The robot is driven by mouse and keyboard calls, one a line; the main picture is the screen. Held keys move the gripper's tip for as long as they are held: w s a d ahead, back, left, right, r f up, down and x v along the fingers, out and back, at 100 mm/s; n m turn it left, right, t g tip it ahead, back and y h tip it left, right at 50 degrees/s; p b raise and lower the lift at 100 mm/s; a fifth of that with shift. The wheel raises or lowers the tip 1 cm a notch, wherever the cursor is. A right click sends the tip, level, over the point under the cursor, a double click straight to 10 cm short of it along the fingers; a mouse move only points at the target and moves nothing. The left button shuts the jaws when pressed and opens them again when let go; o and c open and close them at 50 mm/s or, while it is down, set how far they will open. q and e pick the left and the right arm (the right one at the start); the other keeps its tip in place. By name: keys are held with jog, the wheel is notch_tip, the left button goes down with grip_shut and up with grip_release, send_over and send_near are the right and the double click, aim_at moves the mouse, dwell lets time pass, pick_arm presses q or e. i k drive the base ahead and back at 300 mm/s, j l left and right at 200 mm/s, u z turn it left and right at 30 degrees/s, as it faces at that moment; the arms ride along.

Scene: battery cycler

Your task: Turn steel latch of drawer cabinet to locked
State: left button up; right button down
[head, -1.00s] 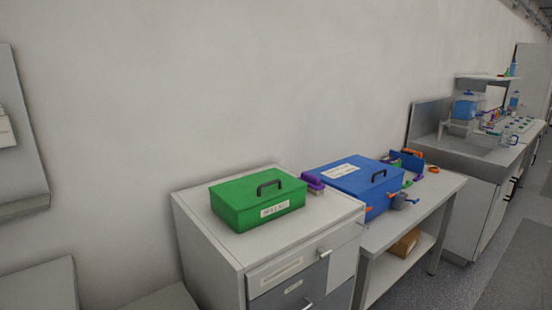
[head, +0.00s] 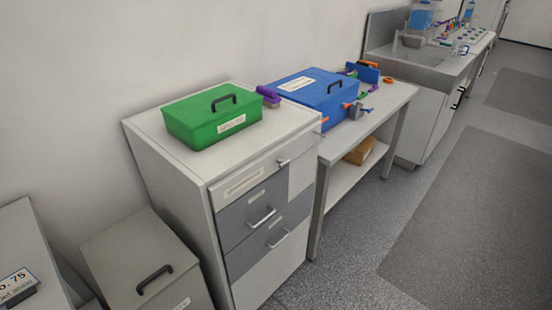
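The drawer cabinet (head: 172,185) stands left of centre in the head view, light grey with darker grey drawer fronts. A small steel latch (head: 284,162) sits near the top right of its front, by the labelled top drawer (head: 240,180). The latch is too small for me to tell which way it is turned. Two lower drawers have bar handles, the upper one (head: 261,217) on a dark front. All drawers look shut. Neither of my grippers is in view.
A green box (head: 190,124) with a black handle sits on the cabinet. A blue box (head: 308,96) and tools are on the bench (head: 392,97) to the right. A grey lidded box (head: 125,250) stands at the left. Open floor (head: 345,240) lies in front.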

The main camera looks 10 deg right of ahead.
aim_at(283, 163)
jog(key=i+l+u, duration=0.1)
jog(key=l, duration=0.25)
jog(key=i+l, duration=0.15)
jog(key=l, duration=0.2)
jog(key=i+l+u, duration=0.15)
jog(key=l, duration=0.25)
jog(key=i+l+u, duration=0.1)
jog(key=l, duration=0.25)
jog(key=i+l, duration=0.1)
jog(key=l, duration=0.3)
jog(key=u, duration=0.05)
